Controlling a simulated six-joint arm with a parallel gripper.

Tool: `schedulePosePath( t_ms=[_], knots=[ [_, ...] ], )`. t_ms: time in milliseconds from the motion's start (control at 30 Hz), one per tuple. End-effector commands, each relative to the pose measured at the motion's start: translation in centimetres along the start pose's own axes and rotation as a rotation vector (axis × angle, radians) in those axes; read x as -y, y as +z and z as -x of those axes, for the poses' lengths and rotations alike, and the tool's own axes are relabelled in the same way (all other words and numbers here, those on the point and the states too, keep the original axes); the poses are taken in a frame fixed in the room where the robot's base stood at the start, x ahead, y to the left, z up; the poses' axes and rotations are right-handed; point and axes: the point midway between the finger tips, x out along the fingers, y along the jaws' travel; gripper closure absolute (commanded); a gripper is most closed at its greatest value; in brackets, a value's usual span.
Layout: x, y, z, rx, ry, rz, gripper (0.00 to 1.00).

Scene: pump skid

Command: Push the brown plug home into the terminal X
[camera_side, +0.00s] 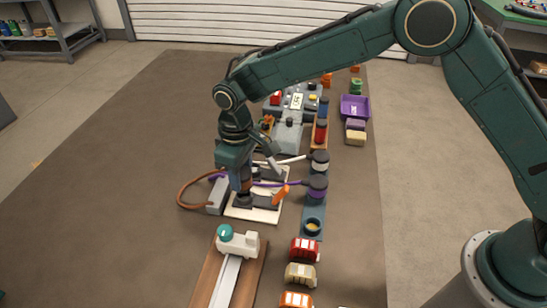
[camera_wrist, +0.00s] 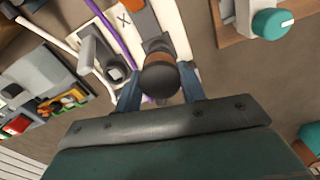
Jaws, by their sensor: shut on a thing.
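The brown plug (camera_wrist: 160,78), with a dark round end and a brown band, is between the two blue fingers of my gripper (camera_wrist: 160,92), which is shut on it. In the side view my gripper (camera_side: 243,188) points down at the white board with the terminals (camera_side: 262,214). The terminal X (camera_wrist: 154,42) is a dark grey block beside a printed X, directly under the plug's far edge. The plug hides its opening, so I cannot tell how deep it sits. An orange lever (camera_side: 281,194) angles up at the terminal's right end. A brown cable (camera_side: 183,190) loops left of my gripper.
A second terminal with a grey lever (camera_wrist: 88,46) stands beside X, with purple (camera_wrist: 104,24) and white cables near it. A rail with a teal-knobbed valve (camera_side: 225,233) lies in front. Capped cylinders (camera_side: 318,187) line the right. The mat at left is clear.

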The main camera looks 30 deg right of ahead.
Motion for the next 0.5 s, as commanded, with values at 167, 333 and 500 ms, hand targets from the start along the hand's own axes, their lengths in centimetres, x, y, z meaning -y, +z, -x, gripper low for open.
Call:
schedulePosePath(
  t_ms=[167,333,500],
  knots=[
    [-0.01,-0.02,0.02,-0.001,0.0,0.0,0.88],
    [-0.01,-0.02,-0.1,-0.001,0.0,0.0,0.88],
    [-0.01,-0.02,-0.33,-0.001,0.0,0.0,0.88]
  ],
)
